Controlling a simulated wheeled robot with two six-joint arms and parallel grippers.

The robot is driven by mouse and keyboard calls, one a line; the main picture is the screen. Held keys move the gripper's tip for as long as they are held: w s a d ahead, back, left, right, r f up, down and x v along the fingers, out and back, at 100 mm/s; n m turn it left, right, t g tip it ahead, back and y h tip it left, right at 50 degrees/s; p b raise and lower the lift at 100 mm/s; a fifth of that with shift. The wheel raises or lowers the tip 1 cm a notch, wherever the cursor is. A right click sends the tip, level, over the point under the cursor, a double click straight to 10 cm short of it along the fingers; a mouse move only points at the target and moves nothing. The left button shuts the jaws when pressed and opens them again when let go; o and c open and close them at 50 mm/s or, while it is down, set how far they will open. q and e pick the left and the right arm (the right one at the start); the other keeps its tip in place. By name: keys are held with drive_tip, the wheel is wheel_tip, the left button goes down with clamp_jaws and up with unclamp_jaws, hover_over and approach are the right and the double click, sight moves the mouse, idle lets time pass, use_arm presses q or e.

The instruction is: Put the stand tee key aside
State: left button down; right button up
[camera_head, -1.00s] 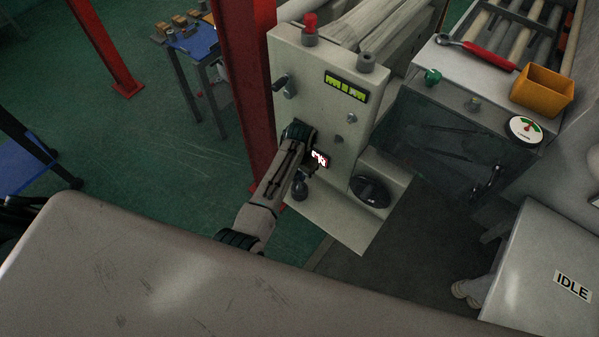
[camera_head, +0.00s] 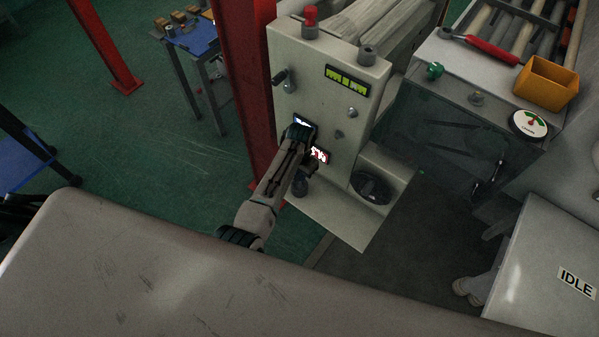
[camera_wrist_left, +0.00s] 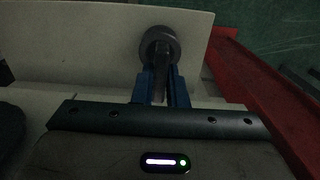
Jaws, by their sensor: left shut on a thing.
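My left gripper (camera_head: 309,172) is at the front of the pale machine cabinet, just above its low shelf. In the left wrist view its blue fingers (camera_wrist_left: 160,80) are shut on a dark shaft with a thick round end (camera_wrist_left: 159,44), which I take to be the stand tee key. A dark knob-like piece (camera_head: 300,187) shows under the gripper in the head view. The fingers hide most of the shaft, and I cannot tell whether it touches the shelf. My right gripper is not in view.
The pale shelf (camera_head: 335,217) juts out below. A yellow bin (camera_head: 545,84) and red-handled tool (camera_head: 492,50) lie at right.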

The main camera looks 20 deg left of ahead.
use_arm(q)
drive_tip(key=c, duration=1.4)
unclamp_jaws()
drive_tip(key=shift+o, duration=0.2)
wheel_tip(320, 180, up, 11)
drive_tip(key=shift+f, duration=0.1)
